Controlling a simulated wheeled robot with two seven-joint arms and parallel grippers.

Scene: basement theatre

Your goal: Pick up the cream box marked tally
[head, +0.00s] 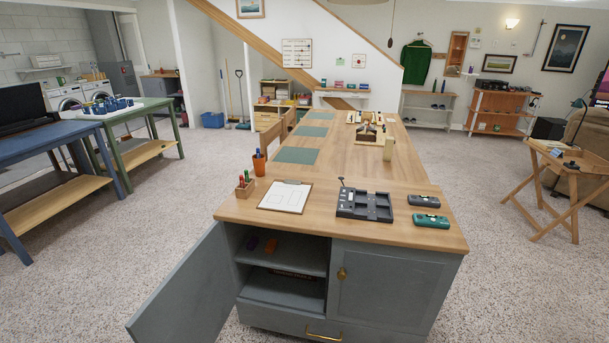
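A small upright cream box (388,149) stands on the long wooden tabletop (400,175), right of its middle and towards the far half. It is too small for me to read any marking on it. A wooden piece with dark parts (367,131) stands just behind it and to the left. Neither of my grippers shows in the head view.
On the near end are a clipboard (285,196), a dark grey tray (365,204), two small devices (431,221), a pen holder (244,187) and an orange cup (259,164). The left cabinet door (185,290) hangs open. A folding table (570,165) stands right.

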